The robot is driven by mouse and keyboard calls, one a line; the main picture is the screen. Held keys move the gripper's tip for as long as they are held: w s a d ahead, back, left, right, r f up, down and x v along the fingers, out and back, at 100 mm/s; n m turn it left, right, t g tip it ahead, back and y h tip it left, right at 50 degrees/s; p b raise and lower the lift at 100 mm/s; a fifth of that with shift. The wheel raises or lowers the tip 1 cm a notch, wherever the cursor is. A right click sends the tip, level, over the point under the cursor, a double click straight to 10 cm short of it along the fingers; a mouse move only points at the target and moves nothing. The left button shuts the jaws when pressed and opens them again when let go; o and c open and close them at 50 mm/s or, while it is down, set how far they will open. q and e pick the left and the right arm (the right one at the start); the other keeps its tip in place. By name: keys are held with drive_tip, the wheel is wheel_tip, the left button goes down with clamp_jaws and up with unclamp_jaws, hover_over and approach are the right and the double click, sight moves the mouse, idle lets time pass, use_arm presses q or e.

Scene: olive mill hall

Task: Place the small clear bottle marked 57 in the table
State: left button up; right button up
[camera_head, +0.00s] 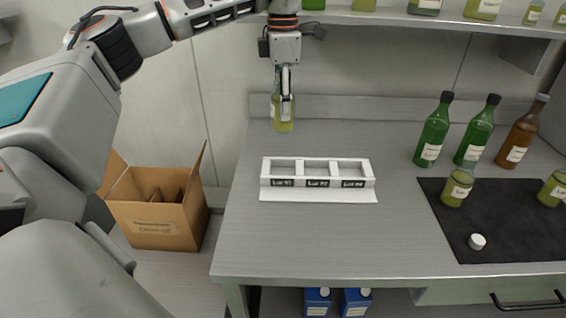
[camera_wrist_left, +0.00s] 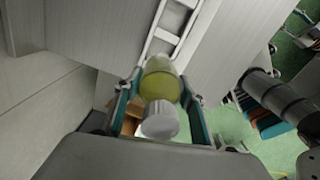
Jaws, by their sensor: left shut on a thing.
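My left gripper (camera_head: 286,90) is shut on a small clear bottle (camera_head: 284,124) of yellow-green oil. It holds the bottle roughly upright near the back left of the grey table (camera_head: 300,240), behind the white rack. In the left wrist view the bottle (camera_wrist_left: 160,86) shows its white cap between the fingers of the left gripper (camera_wrist_left: 160,112). I cannot read a mark on it. The white rack (camera_head: 318,183) has three empty compartments with dark lot labels, too small to read surely. It also shows in the left wrist view (camera_wrist_left: 166,36). My right gripper is out of view.
A black mat (camera_head: 505,237) at right bears small bottles (camera_head: 457,188) and a white cap (camera_head: 477,241). Tall bottles (camera_head: 434,130) stand behind it. A shelf (camera_head: 380,18) hangs above. A cardboard box (camera_head: 155,215) is left of the table. The table front is clear.

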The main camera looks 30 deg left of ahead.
use_arm(q)
drive_tip(key=shift+f+b, duration=1.15)
drive_tip(key=shift+f, duration=6.6)
drive_tip(key=shift+r, duration=0.1)
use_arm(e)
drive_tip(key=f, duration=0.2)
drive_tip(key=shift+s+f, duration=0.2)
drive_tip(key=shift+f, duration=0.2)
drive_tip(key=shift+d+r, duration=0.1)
use_arm(q)
drive_tip(key=o, duration=1.4)
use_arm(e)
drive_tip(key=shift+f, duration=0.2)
